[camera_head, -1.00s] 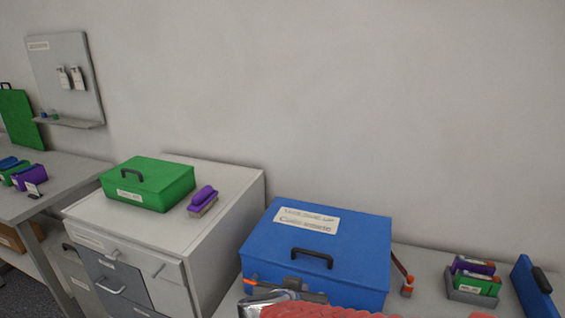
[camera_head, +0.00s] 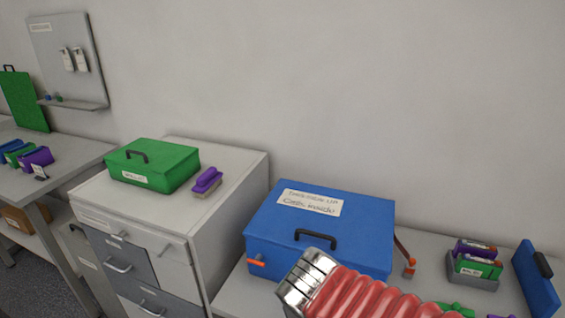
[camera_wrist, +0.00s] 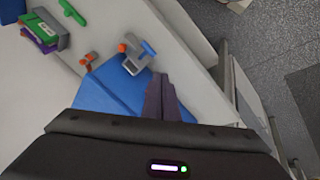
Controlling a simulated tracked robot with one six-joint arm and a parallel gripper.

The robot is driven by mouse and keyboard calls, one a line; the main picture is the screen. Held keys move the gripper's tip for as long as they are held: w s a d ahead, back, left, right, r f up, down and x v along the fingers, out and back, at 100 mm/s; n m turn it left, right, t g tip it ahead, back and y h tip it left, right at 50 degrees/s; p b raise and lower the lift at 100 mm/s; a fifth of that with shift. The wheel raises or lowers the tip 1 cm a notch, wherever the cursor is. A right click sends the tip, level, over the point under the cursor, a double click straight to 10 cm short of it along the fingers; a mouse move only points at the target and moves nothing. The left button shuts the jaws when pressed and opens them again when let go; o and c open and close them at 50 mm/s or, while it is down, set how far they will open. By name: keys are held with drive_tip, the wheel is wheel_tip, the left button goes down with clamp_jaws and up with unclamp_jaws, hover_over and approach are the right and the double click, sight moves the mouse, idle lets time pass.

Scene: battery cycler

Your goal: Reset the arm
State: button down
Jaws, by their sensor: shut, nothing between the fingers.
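My arm, with red ribbed sleeving and a metal collar, shows at the bottom of the head view in front of a blue box (camera_head: 335,232). My gripper's fingers are not clearly visible there. In the wrist view my gripper (camera_wrist: 162,80) shows as dark fingers pressed together, empty. They point over the blue box, which also shows in the wrist view (camera_wrist: 100,97). The box lid is down, with a black handle and a white label.
A green case (camera_head: 165,172) and a purple brush (camera_head: 206,182) sit on a grey drawer cabinet (camera_head: 140,208) at left. A grey holder (camera_head: 472,280) with purple and green packs and a blue panel (camera_head: 537,280) stand at right. The wall lies behind.

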drive_tip(key=s+d+r+m+t+y, duration=0.1)
drive_tip(key=s+d+r+m+y, duration=0.1)
drive_tip(key=d+r, duration=0.4)
drive_tip(key=shift+s+r+m+y, duration=0.4)
drive_tip(key=shift+s+r+m, duration=0.45)
drive_tip(key=shift+s, duration=0.55)
drive_tip(key=shift+r, duration=0.1)
